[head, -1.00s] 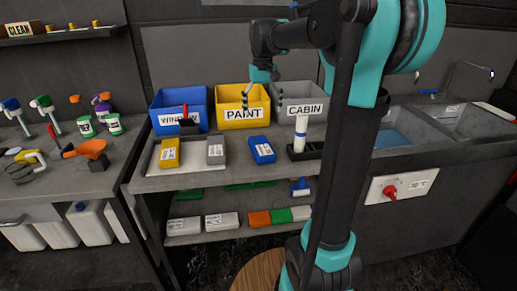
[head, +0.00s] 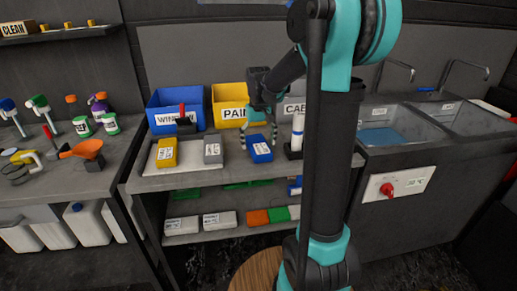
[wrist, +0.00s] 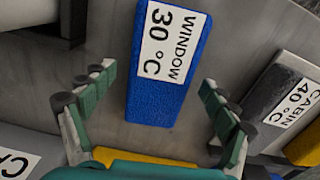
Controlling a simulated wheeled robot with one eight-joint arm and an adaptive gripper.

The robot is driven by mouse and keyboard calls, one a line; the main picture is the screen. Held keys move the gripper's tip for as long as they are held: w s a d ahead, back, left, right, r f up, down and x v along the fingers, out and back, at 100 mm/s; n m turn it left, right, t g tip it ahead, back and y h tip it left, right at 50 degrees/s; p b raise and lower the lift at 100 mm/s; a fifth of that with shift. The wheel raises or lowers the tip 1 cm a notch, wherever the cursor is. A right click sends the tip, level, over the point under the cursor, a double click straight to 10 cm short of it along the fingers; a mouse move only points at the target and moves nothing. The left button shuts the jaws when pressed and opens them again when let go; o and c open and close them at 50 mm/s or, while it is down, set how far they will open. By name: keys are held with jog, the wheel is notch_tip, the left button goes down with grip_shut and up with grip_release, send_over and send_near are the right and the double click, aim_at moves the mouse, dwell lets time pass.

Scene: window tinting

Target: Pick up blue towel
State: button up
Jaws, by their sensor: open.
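The blue towel (head: 260,149) lies folded on the grey worktop in the head view, with a white label on top. In the wrist view the blue towel (wrist: 157,102) shows its label reading "WINDOW 30 °C". My gripper (head: 259,136) is just above the towel in the head view. In the wrist view my gripper (wrist: 160,82) has its two green fingers spread wide, one on each side of the towel, with gaps to it. It is open and empty. Whether the fingertips touch the worktop cannot be told.
A grey towel (head: 213,151) and a yellow towel (head: 167,153) lie on a tray to the left. Blue (head: 163,110) and yellow (head: 226,98) bins stand behind, with a grey bin partly hidden. A white roll (head: 297,133) stands close on the right.

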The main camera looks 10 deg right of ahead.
jog(key=shift+f, duration=0.65)
jog(key=c, duration=1.4)
jog(key=shift+o, duration=0.2)
jog(key=shift+r, duration=0.2)
